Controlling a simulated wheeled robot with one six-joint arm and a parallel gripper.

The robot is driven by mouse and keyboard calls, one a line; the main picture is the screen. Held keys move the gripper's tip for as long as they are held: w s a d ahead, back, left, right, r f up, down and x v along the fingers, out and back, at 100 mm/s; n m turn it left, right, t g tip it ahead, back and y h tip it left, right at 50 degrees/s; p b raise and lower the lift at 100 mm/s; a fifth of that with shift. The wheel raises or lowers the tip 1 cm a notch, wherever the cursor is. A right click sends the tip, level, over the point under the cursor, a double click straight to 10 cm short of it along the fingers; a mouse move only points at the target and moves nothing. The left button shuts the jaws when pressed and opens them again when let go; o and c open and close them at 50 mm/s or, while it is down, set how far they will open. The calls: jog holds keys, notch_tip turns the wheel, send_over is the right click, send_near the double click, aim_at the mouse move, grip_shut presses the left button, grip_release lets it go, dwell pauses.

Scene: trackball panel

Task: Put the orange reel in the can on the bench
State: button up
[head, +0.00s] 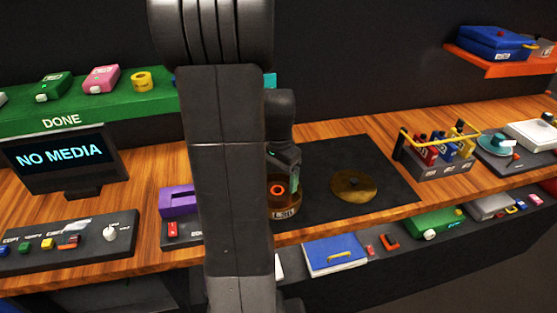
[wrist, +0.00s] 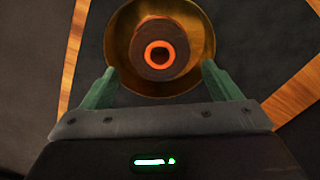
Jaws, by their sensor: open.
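The orange reel (wrist: 160,54) is a dark round spool with a bright orange ring at its middle. In the wrist view it lies within the round rim of the golden can (wrist: 198,24); its exact depth is unclear. In the head view the reel's orange ring (head: 277,189) shows at the amber-brown can (head: 285,213), which stands on the bench's dark mat with a label on its front. My gripper (wrist: 158,72) is open, its green fingers apart on either side with nothing between them in grip. In the head view my arm hides the can's left part.
A brass disc with a dark knob (head: 353,186) lies on the dark mat (head: 400,196) right of the can. A purple block (head: 178,202) stands to the left. A yellow-handled rack (head: 440,165) of small coloured items stands right. Bare wood (head: 342,128) shows behind the mat.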

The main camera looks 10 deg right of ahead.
notch_tip(320, 180, up, 6)
jog(key=shift+r, duration=0.15)
